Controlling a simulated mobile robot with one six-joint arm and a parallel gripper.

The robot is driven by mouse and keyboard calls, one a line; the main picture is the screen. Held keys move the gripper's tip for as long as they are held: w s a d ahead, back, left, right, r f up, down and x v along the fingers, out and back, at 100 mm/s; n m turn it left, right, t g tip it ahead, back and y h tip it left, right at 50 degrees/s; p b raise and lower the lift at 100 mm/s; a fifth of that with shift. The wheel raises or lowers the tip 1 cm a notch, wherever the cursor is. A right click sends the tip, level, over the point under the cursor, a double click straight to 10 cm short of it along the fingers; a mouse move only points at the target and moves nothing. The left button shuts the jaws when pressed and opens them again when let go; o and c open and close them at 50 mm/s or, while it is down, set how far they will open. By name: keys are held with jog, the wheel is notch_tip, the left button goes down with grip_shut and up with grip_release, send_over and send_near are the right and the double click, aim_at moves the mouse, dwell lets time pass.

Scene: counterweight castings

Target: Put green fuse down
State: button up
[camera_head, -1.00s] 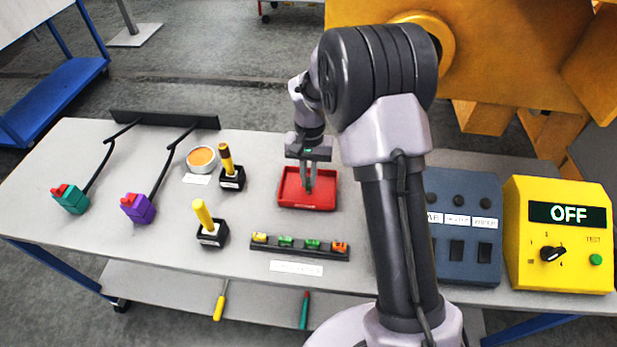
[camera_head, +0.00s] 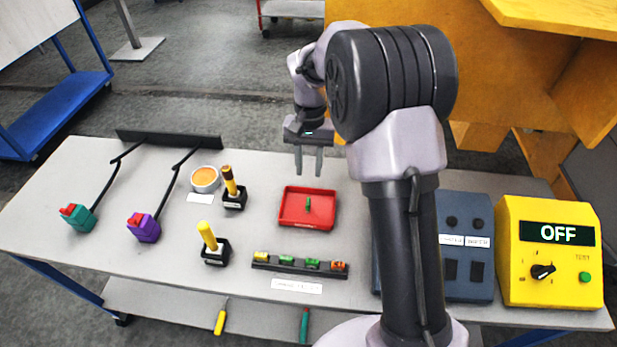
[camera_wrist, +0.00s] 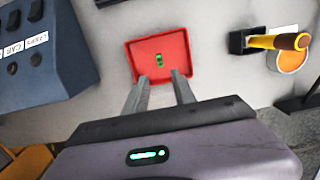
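The green fuse (camera_head: 308,203) is in the red tray (camera_head: 283,217), near its middle. It also shows in the wrist view (camera_wrist: 159,59) as a small green piece with a dark middle, inside the tray (camera_wrist: 137,52). My gripper (camera_head: 309,174) is open and empty. It hangs above and behind the tray in the head view, apart from the fuse. In the wrist view my two fingers (camera_wrist: 161,80) are spread, with their tips by the tray's near edge and nothing between them.
A black fuse rail (camera_head: 300,268) holding several coloured fuses lies in front of the tray. Yellow-handled tools (camera_head: 209,237) in black holders stand left. A yellow tester (camera_head: 549,285) reading OFF and a dark switch box (camera_head: 467,265) stand right. Bare table surrounds the tray.

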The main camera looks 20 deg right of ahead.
jog(key=s+a+r+t, duration=0.1)
jog(key=s+r, duration=0.1)
jog(key=r, duration=0.3)
jog(key=s+r+t, duration=0.1)
jog(key=s+r, duration=0.2)
jog(key=r, duration=0.1)
jog(key=s+a+r+t, duration=0.1)
jog(key=s+r, duration=0.1)
jog(key=s, duration=0.5)
jog(key=s+a+r+t+y, duration=0.1)
jog(key=s+r+t, duration=0.1)
jog(key=s, duration=0.5)
jog(key=s+a+r+t, duration=0.1)
jog(key=s+r+t, duration=0.1)
jog(key=s, duration=0.5)
jog(key=shift+s+a+r, duration=0.2)
jog(key=shift+a+r, duration=0.2)
